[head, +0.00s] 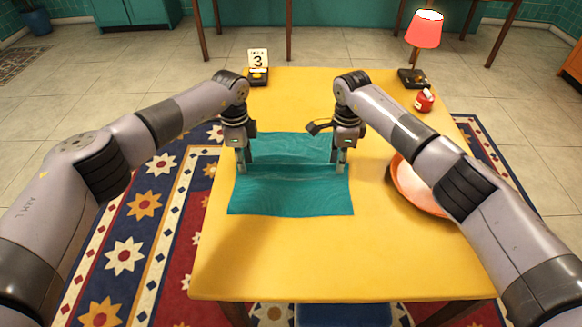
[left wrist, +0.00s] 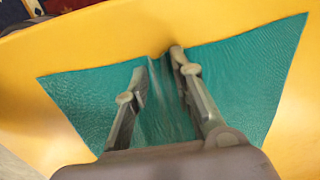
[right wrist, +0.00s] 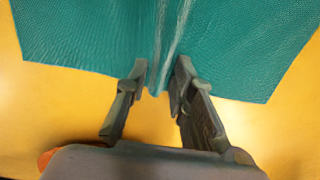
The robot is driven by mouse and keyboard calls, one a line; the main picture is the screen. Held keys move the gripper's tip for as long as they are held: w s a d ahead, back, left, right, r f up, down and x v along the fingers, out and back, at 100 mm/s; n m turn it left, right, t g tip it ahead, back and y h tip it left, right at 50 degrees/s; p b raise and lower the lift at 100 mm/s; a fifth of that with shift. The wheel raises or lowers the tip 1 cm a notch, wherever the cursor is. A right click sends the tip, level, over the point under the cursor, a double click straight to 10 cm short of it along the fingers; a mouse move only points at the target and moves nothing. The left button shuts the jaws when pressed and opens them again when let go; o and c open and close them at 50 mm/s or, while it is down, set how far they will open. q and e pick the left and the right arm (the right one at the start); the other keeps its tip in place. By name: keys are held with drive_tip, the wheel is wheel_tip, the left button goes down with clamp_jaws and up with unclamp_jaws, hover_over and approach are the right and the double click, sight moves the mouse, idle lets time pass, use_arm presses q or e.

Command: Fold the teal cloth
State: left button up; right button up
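The teal cloth (head: 290,196) lies spread on the yellow table, with a raised, wrinkled ridge across its middle. My left gripper (head: 243,168) is at the cloth's left edge, pointing down. In the left wrist view its fingers (left wrist: 161,58) stand on both sides of the bunched edge of the cloth (left wrist: 85,98). My right gripper (head: 340,167) is at the cloth's right edge. In the right wrist view its fingers (right wrist: 162,75) have the ridge of the cloth (right wrist: 235,50) between their tips. Both appear closed on it, though the exact contact is partly hidden.
On the yellow table (head: 270,260), an orange-red dish (head: 415,187) sits at right, partly behind my right arm. A small red jar (head: 424,100), a red-shaded lamp (head: 425,30) and a card marked 3 (head: 258,60) stand at the back. The table's front is clear.

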use_arm(q)
drive_tip(key=shift+f, duration=0.15)
clamp_jaws()
use_arm(e)
drive_tip(key=shift+f, duration=0.2)
clamp_jaws()
idle(0.4)
drive_tip(key=shift+r, duration=0.1)
